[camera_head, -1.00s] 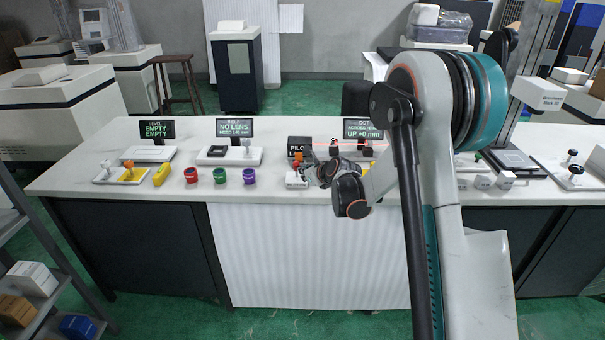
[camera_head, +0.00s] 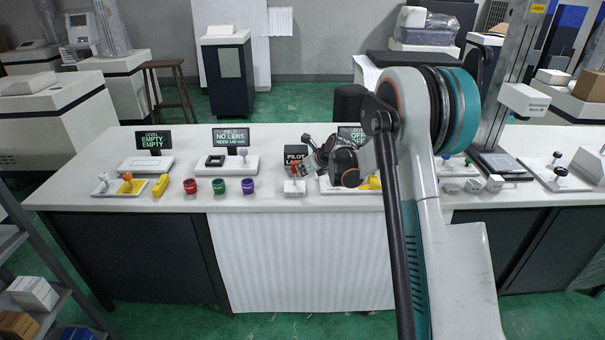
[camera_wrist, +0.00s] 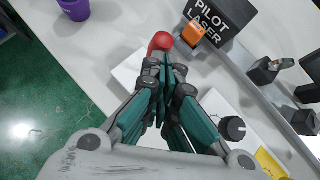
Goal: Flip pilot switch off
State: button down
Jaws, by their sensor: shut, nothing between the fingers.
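The black box labelled PILOT LASER (camera_head: 296,153) stands on the counter; its label (camera_wrist: 209,20) also shows in the wrist view. In the wrist view an orange part (camera_wrist: 197,33) sits in front of the label, and a red rounded knob (camera_wrist: 160,42) lies just beyond my fingertips. I cannot tell whether the fingers touch the knob. The white base (camera_head: 294,187) is partly hidden by my gripper in the wrist view. My gripper (camera_wrist: 166,68) is shut and empty. In the head view my gripper (camera_head: 309,172) is beside the box, small and partly hidden by my arm.
The dot display (camera_head: 351,134) is partly hidden by my arm; its visible text seems to read OFF. Red (camera_head: 190,186), green (camera_head: 219,186) and purple (camera_head: 249,187) cups stand left. A black knob (camera_wrist: 232,128) and yellow piece (camera_wrist: 270,164) lie right of my fingers.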

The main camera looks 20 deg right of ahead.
jog(key=shift+w+d+r, duration=0.1)
jog(key=shift+w+d, duration=0.1)
jog(key=shift+w, duration=0.35)
jog(key=shift+r, duration=0.2)
jog(key=shift+r+p, duration=0.5)
jog(key=shift+r, duration=0.15)
jog(key=shift+s, duration=0.1)
